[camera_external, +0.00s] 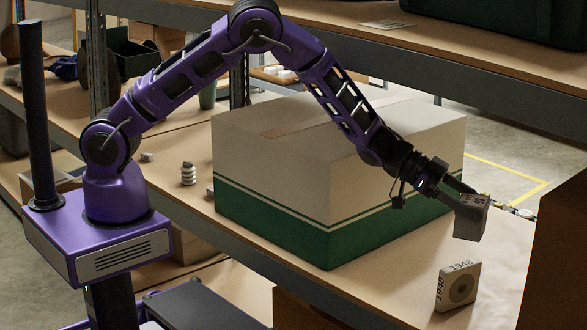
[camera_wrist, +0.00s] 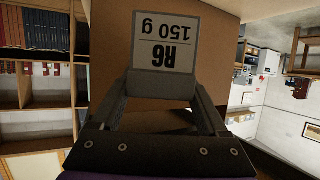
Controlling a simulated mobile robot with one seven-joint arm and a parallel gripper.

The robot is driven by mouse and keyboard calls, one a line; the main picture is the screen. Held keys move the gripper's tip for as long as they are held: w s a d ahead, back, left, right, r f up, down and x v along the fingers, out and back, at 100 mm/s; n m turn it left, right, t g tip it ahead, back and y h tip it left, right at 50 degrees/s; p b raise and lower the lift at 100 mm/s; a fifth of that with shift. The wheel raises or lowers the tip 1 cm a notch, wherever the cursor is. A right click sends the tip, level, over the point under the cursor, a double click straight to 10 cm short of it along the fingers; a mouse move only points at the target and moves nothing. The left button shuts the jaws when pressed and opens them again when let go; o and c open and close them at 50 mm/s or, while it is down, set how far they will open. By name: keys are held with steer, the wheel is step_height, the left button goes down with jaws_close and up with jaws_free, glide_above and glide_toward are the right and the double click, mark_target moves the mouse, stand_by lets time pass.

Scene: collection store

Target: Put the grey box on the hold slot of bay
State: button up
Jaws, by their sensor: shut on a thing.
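The grey box (camera_external: 470,220) is held in the air at the right of the external view, above the shelf board. In the wrist view the grey box (camera_wrist: 166,20) shows a pale face with upside-down lettering, "R6 150 g". My gripper (camera_external: 462,196) is shut on it, and its two fingers (camera_wrist: 164,84) reach to the box's near edge. The box hangs slightly tilted, apart from the board. I cannot make out a marked hold slot or bay in either view.
A big white and green carton (camera_external: 270,195) stands on the shelf board (camera_external: 400,262) left of my gripper. A small pale box marked 1948 (camera_external: 457,287) stands below the held box. A brown panel (camera_external: 556,260) rises at the right. Bare board lies between.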

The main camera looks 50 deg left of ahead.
steer(key=w+a+f+n+t+y+b, duration=0.1)
steer(key=w+a+f+n+t+b, duration=0.15)
steer(key=w, duration=0.45)
steer(key=w+a+f+n+t+y+b, duration=0.2)
steer(key=w+f+b, duration=0.2)
steer(key=w, duration=0.4)
steer(key=shift+d+f+b, duration=0.2)
steer(key=shift+f+b, duration=0.1)
steer(key=shift+f, duration=4.65)
steer(key=shift+f, duration=0.1)
steer(key=o, duration=1.4)
steer(key=shift+f, duration=0.1)
steer(key=shift+r, duration=0.2)
steer(key=shift+v, duration=3.8)
